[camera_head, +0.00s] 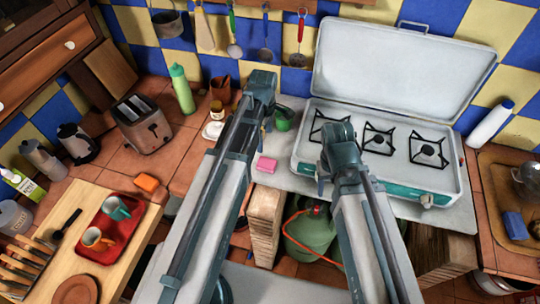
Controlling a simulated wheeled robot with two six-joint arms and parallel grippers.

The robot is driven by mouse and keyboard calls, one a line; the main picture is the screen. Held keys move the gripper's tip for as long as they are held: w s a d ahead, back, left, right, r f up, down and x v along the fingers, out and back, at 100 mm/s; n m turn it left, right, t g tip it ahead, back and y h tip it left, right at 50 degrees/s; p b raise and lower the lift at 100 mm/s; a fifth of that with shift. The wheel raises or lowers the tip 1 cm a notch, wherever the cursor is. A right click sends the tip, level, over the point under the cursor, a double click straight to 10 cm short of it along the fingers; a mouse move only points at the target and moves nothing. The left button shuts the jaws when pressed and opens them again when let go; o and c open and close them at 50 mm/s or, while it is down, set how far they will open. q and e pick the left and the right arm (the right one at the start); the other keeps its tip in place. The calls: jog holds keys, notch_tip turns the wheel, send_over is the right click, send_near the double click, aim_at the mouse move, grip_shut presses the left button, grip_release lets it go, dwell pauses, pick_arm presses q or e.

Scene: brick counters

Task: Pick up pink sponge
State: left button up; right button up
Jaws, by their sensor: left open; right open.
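The pink sponge (266,164) lies flat on the grey counter in front of the stove, near the counter's front edge. My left gripper (264,102) is open and empty, up and to the left of the sponge in the picture. My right gripper (322,180) is open and empty, to the right of the sponge, in front of the stove's left corner. The sponge shows between my two arms and neither gripper touches it.
A camping stove (377,150) with its lid up stands behind my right gripper. A green pot-like object (284,120) is beside my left gripper. An orange sponge (147,183) and a red tray (118,232) are at left. A gas bottle (312,234) stands below the counter.

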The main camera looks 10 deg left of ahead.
pick_arm(q)
jog(key=b, duration=0.9)
send_over(267, 162)
jog(key=shift+w+a+f, duration=0.1)
jog(key=shift+a+f, duration=0.1)
jog(key=shift+f, duration=2)
jog(key=shift+a+f, duration=0.15)
jog(key=shift+f, duration=2.05)
jog(key=shift+r, duration=0.1)
jog(key=f+b, duration=0.5)
jog(key=shift+s+d+f, duration=0.2)
jog(key=shift+d, duration=0.1)
jog(key=shift+r, duration=0.1)
jog(key=c, duration=1.4)
jog(key=shift+c, duration=0.2)
jog(key=shift+r, duration=0.1)
